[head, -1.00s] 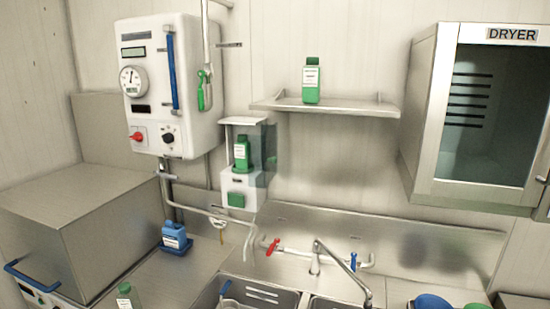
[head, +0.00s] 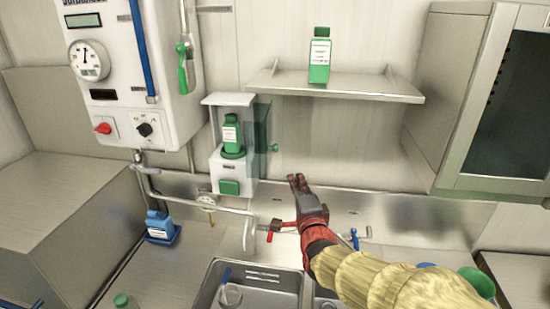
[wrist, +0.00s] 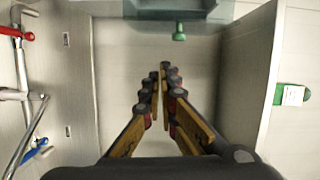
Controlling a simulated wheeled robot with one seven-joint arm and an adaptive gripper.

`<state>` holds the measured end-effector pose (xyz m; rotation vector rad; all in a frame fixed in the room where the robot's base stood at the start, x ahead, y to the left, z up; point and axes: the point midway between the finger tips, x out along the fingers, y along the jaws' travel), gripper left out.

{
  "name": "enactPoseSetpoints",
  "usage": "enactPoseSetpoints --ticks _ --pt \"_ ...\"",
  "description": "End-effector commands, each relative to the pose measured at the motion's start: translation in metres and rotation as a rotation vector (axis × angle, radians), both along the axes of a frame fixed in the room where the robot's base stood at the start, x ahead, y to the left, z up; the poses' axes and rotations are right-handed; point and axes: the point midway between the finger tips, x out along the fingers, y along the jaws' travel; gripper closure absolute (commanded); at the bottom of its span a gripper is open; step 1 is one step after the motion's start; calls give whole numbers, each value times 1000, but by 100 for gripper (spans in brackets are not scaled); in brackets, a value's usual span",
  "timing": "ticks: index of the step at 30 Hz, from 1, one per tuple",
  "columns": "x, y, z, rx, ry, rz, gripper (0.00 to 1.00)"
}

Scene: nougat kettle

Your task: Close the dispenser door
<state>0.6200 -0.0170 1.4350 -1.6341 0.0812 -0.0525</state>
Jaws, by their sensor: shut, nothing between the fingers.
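The white dispenser (head: 240,165) is on the wall with a green and white bottle (head: 231,134) inside. Its see-through door (head: 262,125) stands open, sticking out at the dispenser's right side, with a green knob (head: 273,148) on it. The wrist view shows the knob (wrist: 179,33) and part of the door (wrist: 165,12) at the top, beyond the fingertips. My gripper (head: 297,180) is shut and empty, below and right of the knob and apart from it. It also shows in the wrist view (wrist: 165,72).
A metal shelf (head: 345,87) with another green bottle (head: 320,58) is above and right of my gripper. A tap with a red handle (head: 273,228) and a sink (head: 208,287) lie below. A dryer cabinet (head: 455,85) is at right. The wall between dispenser and dryer is mostly clear.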

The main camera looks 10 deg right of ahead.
Motion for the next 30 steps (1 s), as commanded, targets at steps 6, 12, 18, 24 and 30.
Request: enactPoseSetpoints --ticks 6,12,18,24,30 --pt "5 -1 4 66 -22 -3 100" --pt "29 -3 5 65 -20 -3 100" --pt "61 -6 4 64 -19 -3 100" --pt "93 -9 5 64 -19 -3 100" --pt "107 13 6 65 -20 1 100"
